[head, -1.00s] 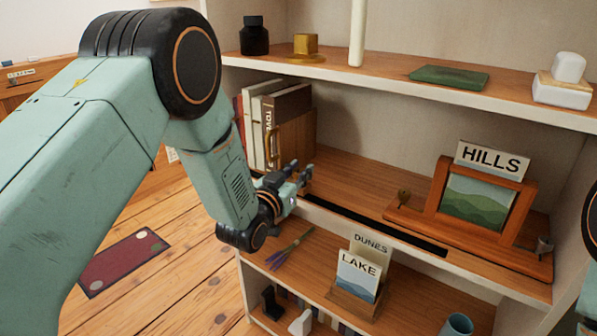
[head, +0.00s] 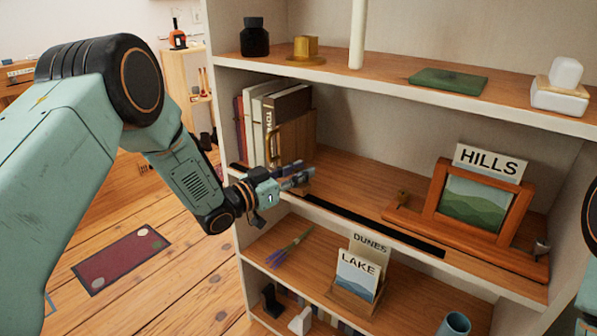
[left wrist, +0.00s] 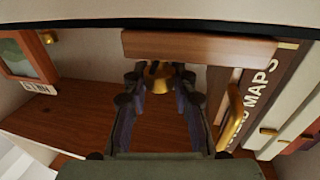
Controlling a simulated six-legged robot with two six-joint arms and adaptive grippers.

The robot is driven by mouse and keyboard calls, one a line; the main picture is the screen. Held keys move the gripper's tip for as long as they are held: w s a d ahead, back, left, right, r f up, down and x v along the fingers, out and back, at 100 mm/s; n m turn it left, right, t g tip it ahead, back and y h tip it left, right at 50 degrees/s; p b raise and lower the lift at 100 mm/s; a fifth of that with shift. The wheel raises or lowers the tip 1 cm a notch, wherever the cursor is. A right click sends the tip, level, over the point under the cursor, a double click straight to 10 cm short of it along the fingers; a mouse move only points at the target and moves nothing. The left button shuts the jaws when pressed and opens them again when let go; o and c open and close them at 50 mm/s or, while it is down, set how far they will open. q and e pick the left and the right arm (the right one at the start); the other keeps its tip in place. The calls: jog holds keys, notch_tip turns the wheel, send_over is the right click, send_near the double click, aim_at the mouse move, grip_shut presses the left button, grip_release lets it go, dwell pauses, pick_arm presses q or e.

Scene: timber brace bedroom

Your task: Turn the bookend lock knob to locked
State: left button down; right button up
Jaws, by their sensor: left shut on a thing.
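The wooden bookend (head: 297,130) stands against the right side of a row of books (head: 272,115) on the middle shelf. It has a brass handle (head: 273,150), which also shows in the left wrist view (left wrist: 230,115). My left gripper (head: 298,176) is at the foot of the bookend, over the shelf's front edge. In the left wrist view its fingers are shut around the brass lock knob (left wrist: 157,80), beside the bookend's wood (left wrist: 200,48). The fingers partly cover the knob, and I cannot read its setting. My right gripper is out of view.
A black slot (head: 375,227) runs along the shelf's front. A wooden picture frame (head: 432,205) with a HILLS card (head: 490,160) stands to the right. Cards (head: 357,275) and a purple bundle (head: 290,246) are on the shelf below.

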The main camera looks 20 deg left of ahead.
pick_arm(q)
jog(key=c, duration=1.1)
grip_release()
jog(key=shift+o, duration=0.2)
jog(key=v, duration=1.2)
